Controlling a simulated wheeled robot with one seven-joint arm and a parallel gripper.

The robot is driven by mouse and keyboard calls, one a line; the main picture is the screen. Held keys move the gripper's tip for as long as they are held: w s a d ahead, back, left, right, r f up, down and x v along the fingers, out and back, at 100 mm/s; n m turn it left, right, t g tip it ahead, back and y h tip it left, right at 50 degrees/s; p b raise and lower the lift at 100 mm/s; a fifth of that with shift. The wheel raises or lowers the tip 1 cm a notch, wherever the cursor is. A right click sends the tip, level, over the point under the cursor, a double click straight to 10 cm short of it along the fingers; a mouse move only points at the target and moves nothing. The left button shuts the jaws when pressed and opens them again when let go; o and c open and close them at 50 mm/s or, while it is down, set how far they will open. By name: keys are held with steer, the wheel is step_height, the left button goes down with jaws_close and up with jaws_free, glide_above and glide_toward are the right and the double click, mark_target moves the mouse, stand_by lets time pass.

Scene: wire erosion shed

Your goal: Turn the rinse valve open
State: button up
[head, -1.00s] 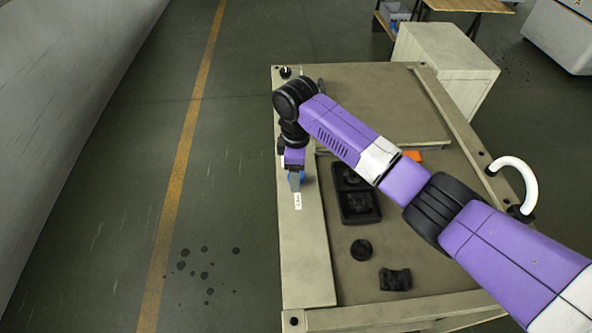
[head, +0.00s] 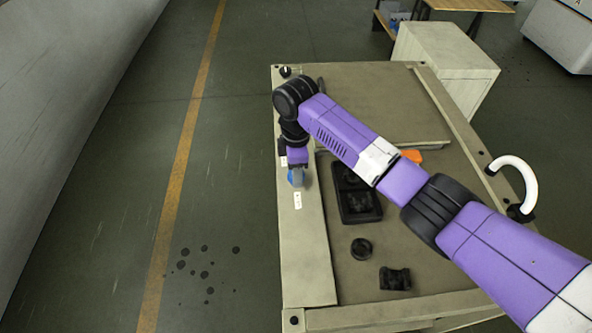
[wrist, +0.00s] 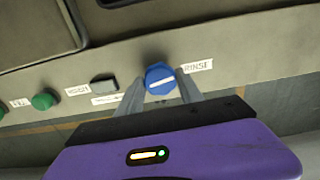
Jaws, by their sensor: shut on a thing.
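The rinse valve is a blue knob (wrist: 159,77) with a white line across its face, on the grey-beige panel beside the label RINSE (wrist: 198,66). The line lies nearly level in the wrist view, its right end slightly higher. My gripper (wrist: 159,84) is shut on the knob, one grey finger at each side. In the head view a small part of the blue knob (head: 292,179) shows beside my gripper (head: 297,176), at the left edge strip of the bench. My fingers hide the knob's lower sides.
Left of the knob in the wrist view are a dark rectangular button (wrist: 104,84) and a green button (wrist: 44,100). On the bench lie a black tray (head: 357,205), a black round part (head: 361,249), a black block (head: 395,279) and an orange thing (head: 412,156). A white curved pipe (head: 522,175) rises at right.

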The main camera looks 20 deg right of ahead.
steer(key=n, duration=0.4)
steer(key=shift+n, duration=0.3)
steer(key=n, duration=0.3)
steer(key=shift+n, duration=0.4)
steer(key=n+b, duration=0.1)
steer(key=n, duration=0.3)
steer(key=shift+r+n+b, duration=0.1)
steer(key=shift+n+b, duration=0.25)
steer(key=shift+n, duration=1.35)
steer(key=o, duration=1.4)
steer(key=shift+r+b, duration=0.7)
steer(key=shift+r, duration=3.2)
